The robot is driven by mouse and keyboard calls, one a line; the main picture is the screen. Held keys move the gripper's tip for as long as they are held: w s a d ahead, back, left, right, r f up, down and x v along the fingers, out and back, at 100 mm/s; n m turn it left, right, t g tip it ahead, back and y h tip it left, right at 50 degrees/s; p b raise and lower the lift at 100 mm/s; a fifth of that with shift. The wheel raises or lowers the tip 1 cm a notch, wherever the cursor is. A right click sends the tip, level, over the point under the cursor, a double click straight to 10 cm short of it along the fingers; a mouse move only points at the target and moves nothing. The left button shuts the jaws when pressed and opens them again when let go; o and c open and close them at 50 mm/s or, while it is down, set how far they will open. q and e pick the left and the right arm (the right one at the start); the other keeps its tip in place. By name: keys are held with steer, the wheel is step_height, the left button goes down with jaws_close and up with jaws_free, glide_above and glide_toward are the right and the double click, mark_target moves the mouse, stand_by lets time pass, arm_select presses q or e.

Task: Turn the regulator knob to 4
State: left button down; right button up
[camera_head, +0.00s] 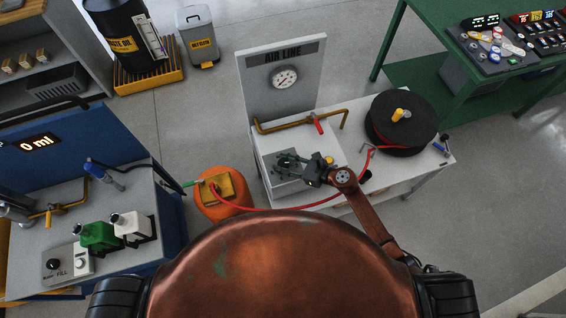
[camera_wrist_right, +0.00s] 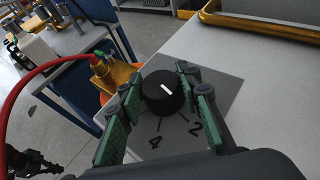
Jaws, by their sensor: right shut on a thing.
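The regulator knob (camera_wrist_right: 163,100) is a black round knob with a white mark on its top, on a grey dial plate (camera_wrist_right: 222,92) in the right wrist view. The numbers 4 and 2 show on the plate, 4 lower left of the knob and 2 lower right. The white mark does not line up clearly with either number. My right gripper (camera_wrist_right: 160,82) has its green finger pads on both sides of the knob and is shut on it. In the head view my right gripper (camera_head: 290,163) covers the knob at the air line station. My left gripper is not in view.
The air line panel (camera_head: 253,82) with a round gauge (camera_head: 285,78) stands behind the knob. A red-handled valve (camera_head: 318,124) and a hose reel (camera_head: 401,138) are close by. A red hose (camera_head: 272,210) runs from the orange tank (camera_head: 222,208) towards the bench.

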steer(key=m+t+h+p, duration=0.1)
steer(key=m+p, duration=0.1)
steer(key=p, duration=0.1)
steer(key=m+t+h+p, duration=0.2)
steer(key=p, duration=0.1)
steer(key=m+t+h+p, duration=0.2)
steer(key=p, duration=0.1)
steer(key=shift+a+r+m, duration=0.1)
steer(key=shift+r+m, duration=0.15)
steer(key=shift+m, duration=0.05)
steer(key=shift+f+m+t+h+p, duration=0.15)
steer(key=shift+m+t+h+p, duration=0.55)
steer(key=shift+m+h, duration=0.7)
steer(key=shift+h, duration=0.3)
steer(key=shift+f+p, duration=0.1)
steer(key=shift+p, duration=0.25)
steer(key=o, duration=1.2)
steer(key=shift+c, duration=0.2)
steer(key=shift+s, duration=0.1)
